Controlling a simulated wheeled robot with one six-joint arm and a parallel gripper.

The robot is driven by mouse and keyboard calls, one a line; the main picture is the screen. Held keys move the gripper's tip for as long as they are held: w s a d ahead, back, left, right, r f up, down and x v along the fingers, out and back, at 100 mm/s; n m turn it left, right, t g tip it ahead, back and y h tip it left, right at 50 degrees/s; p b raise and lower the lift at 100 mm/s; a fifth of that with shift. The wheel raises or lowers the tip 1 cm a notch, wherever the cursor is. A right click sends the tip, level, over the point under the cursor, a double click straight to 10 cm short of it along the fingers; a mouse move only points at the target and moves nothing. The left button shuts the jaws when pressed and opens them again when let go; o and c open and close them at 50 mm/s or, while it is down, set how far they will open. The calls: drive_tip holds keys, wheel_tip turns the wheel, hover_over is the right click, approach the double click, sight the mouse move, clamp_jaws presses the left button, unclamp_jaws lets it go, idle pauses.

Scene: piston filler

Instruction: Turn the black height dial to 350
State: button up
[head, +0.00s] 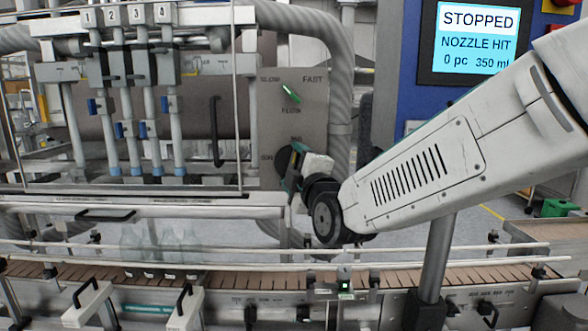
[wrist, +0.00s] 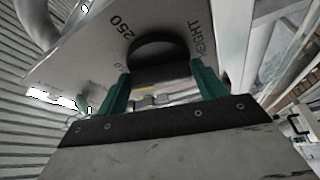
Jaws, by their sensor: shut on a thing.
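The black height dial (head: 284,160) sits low on the grey control panel. In the wrist view its dark round body (wrist: 152,47) shows beside the printed words HEIGHT and 250. My gripper (head: 297,163) reaches it from the right. In the wrist view its two green fingers (wrist: 160,82) stand on either side of the dial's grip and are shut on it. The fingers and wrist hide part of the dial and its scale, so I cannot tell which number it points to.
A green selector switch (head: 291,93) is above the dial. The screen (head: 476,38) reads STOPPED, NOZZLE HIT, 0 pc, 350 ml. Several clear bottles (head: 160,245) stand on the conveyor (head: 400,277) below the nozzles (head: 143,130). A guard handle (head: 216,130) is left of the panel.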

drive_tip(key=shift+r+n, duration=0.1)
drive_tip(key=shift+n, duration=0.5)
drive_tip(key=o, duration=0.9)
drive_tip(key=v, duration=0.7)
drive_tip(key=shift+s+d, duration=0.1)
drive_tip(key=shift+s, duration=0.3)
